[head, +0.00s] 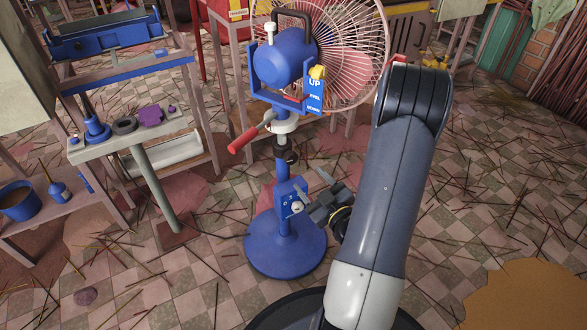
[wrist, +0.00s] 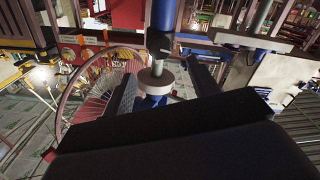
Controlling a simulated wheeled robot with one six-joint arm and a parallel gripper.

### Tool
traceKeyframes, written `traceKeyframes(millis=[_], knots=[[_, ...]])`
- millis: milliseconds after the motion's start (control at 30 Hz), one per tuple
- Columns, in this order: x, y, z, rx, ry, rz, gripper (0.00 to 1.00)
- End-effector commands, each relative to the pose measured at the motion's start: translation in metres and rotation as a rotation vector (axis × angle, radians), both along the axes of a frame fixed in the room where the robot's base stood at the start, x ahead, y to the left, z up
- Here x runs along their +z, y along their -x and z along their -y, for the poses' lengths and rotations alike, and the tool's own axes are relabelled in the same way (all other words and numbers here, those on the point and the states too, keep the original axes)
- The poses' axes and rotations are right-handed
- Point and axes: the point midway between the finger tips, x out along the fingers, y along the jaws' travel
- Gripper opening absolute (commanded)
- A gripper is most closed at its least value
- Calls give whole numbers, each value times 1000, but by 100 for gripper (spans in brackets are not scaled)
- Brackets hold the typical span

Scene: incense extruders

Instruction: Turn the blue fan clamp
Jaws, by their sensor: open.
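The blue fan (head: 284,60) stands upright on a post with a round blue base (head: 285,245) in the head view. Its clamp appears as a pale collar (head: 284,123) on the post below the fan head, with a lever ending in a red grip (head: 243,139) pointing left and down. My gripper (head: 311,190) is beside the lower post, to its right and below the collar. It is open and empty. In the wrist view the dark fingers (wrist: 160,75) spread either side of the post and a pale collar (wrist: 155,80). I cannot tell whether they touch anything.
A small table (head: 130,139) with blue and purple parts stands left of the fan. A blue bucket (head: 19,201) is on a low shelf at far left. Thin sticks litter the tiled floor. An orange-brown patch (head: 530,295) lies at bottom right.

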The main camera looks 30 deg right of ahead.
Motion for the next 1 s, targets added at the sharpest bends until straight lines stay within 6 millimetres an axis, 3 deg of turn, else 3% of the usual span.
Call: traceKeyframes(millis=[267, 700, 1000], knots=[[0, -17, -2, 4, 65, 3, 56], [-1, -91, -4, 3, 61, 3, 56], [1, -108, -4, 0, 59, 2, 56]])
